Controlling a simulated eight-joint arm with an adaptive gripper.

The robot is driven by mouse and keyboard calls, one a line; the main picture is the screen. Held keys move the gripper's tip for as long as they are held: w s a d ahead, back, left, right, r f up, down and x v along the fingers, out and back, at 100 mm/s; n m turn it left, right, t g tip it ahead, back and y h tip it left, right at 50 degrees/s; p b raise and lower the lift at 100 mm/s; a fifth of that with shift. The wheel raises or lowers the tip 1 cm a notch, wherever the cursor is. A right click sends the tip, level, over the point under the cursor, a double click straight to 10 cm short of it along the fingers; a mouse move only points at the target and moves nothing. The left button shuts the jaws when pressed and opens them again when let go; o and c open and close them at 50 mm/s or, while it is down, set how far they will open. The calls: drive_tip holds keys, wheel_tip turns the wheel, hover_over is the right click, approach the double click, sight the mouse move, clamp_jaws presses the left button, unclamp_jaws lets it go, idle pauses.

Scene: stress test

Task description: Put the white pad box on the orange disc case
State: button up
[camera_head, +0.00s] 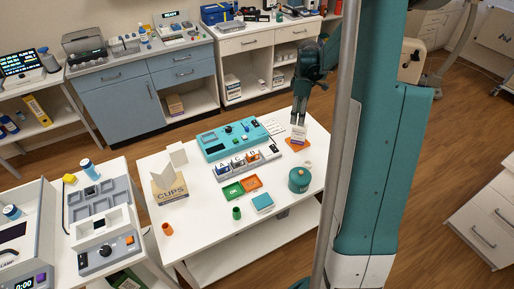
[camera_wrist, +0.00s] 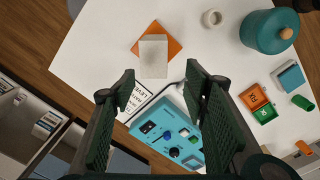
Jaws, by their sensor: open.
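The white pad box (camera_head: 298,132) is at the back right of the white table, over the orange disc case (camera_head: 297,145). In the wrist view the pad box (camera_wrist: 153,57) covers the middle of the flat orange disc case (camera_wrist: 174,47), whose corners show around it; it appears to rest on it. My gripper (camera_head: 299,121) points down just above the pad box. In the wrist view my gripper (camera_wrist: 160,88) has its fingers spread wide with nothing between the tips, and the pad box lies just beyond them.
A teal device (camera_head: 237,138) with a printed card beside it stands left of the case. A teal round canister (camera_head: 299,181), green tray (camera_head: 233,191), orange tray (camera_head: 252,183) and CUPS box (camera_head: 169,187) stand further forward. A white ring (camera_wrist: 212,18) lies near the case.

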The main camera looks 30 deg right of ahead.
drive_tip(key=s+a+r+m+t+h, duration=0.15)
drive_tip(key=s+a+r, duration=0.25)
drive_tip(key=a+r, duration=0.5)
drive_tip(key=s+a+r+m+t+y, duration=0.15)
drive_tip(key=s+a+r, duration=0.25)
drive_tip(key=a+r, duration=0.55)
drive_tip(key=s+a+m+t, duration=0.4)
drive_tip(key=s+a+m, duration=0.1)
drive_tip(key=s+a, duration=1.3)
drive_tip(key=shift+a+m, duration=0.3)
drive_tip(key=shift+a, duration=0.85)
